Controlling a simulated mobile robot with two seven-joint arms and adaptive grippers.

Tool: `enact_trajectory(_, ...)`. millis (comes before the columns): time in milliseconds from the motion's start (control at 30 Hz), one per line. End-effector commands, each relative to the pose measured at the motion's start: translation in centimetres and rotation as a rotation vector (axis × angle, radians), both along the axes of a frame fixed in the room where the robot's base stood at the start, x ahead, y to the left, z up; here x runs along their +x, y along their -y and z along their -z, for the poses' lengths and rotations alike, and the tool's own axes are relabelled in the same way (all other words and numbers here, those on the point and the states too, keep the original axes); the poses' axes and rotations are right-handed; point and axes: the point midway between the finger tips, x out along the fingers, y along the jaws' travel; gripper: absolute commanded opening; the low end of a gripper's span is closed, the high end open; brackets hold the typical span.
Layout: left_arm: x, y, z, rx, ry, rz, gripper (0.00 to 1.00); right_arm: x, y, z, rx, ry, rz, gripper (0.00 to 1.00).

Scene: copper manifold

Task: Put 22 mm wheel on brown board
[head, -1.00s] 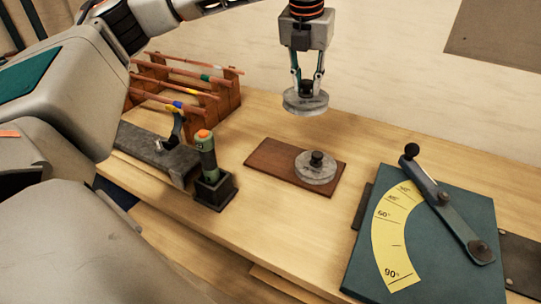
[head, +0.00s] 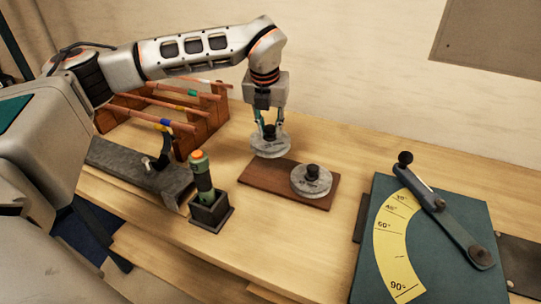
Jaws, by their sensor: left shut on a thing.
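My left gripper (head: 268,130) points down and is shut on the dark knob of a grey wheel (head: 271,148). This wheel appears at the far left end of the brown board (head: 262,178), overlapping its back edge in the picture; I cannot tell if it touches. A second grey wheel (head: 311,187) with a black knob lies flat on the right part of the board. The markings on both wheels are too small to read, so I cannot tell from them which is 22 mm. My right gripper is not in view.
A green tool with an orange top (head: 203,177) stands in a dark holder (head: 211,213) left of the board. A wooden rack (head: 205,122) with copper tubes stands behind. A teal angle plate (head: 455,250) with a lever is at right. The table front is clear.

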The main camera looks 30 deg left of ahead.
Motion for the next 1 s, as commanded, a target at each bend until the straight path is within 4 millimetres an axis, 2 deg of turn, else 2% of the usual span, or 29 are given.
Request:
enact_trajectory(100, 0.0, 0.0, 2.6, 0.0, -0.001, 0.001, 0.0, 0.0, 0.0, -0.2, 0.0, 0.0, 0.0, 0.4)
enact_trajectory(200, -0.1, 0.1, 4.1, 0.0, 0.0, 0.002, 0.0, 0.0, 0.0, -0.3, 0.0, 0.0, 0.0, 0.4)
enact_trajectory(467, 0.0, 0.0, 5.8, 0.001, 0.001, 0.001, 0.0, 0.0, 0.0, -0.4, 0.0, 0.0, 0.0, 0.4)
enact_trajectory(700, 0.0, 0.0, 9.0, -0.001, -0.001, 0.001, 0.0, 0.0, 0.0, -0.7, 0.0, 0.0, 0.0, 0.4)
enact_trajectory(1000, 0.1, 0.0, 9.5, -0.001, 0.003, 0.001, 0.0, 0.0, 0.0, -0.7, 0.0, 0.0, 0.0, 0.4)
